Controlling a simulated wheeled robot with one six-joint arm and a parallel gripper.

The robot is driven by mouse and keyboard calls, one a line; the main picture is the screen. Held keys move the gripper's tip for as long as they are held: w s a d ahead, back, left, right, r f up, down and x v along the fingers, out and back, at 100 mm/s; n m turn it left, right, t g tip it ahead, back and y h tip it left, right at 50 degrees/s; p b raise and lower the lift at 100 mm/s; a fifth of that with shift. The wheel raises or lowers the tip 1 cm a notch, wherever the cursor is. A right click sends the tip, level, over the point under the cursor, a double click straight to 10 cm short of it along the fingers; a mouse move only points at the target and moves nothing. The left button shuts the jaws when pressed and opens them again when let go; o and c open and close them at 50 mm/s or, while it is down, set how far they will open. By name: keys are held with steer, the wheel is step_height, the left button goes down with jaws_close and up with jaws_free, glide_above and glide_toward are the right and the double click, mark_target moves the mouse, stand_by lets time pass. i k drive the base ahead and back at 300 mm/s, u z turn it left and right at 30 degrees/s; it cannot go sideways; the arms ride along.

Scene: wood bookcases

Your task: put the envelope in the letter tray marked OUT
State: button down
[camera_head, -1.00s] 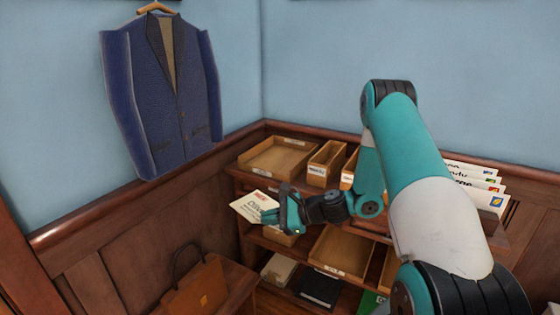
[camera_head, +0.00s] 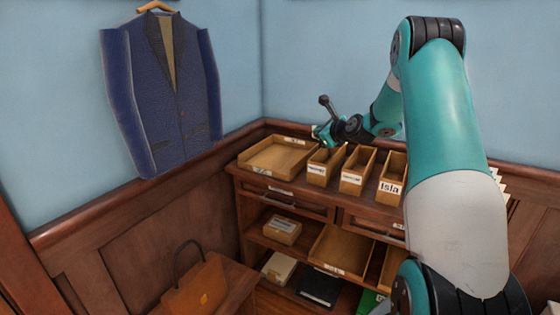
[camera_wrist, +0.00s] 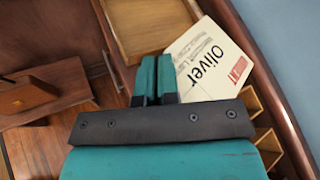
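The envelope (camera_wrist: 215,62) is white, with the name Oliver and a red stamp, in the wrist view. My gripper (camera_wrist: 157,62) is shut on one end of it; it also shows in the head view (camera_head: 319,135), at the back of the bookcase top, where the envelope is hardly visible. An empty, shallow wooden tray (camera_head: 278,158) sits on the top left, with small labels too small to read. It also shows in the wrist view (camera_wrist: 150,25), beyond my fingertips. A second wooden tray (camera_head: 338,248) with an unreadable label is on a lower shelf.
Several narrow wooden boxes (camera_head: 352,168) with name labels stand right of the upper tray, one marked Isla. A small box (camera_head: 282,230) sits on the shelf below. A brown briefcase (camera_head: 198,290) is at lower left. A blue jacket (camera_head: 165,95) hangs on the wall.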

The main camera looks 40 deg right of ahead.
mark_target(278, 155)
steer(key=i, duration=1)
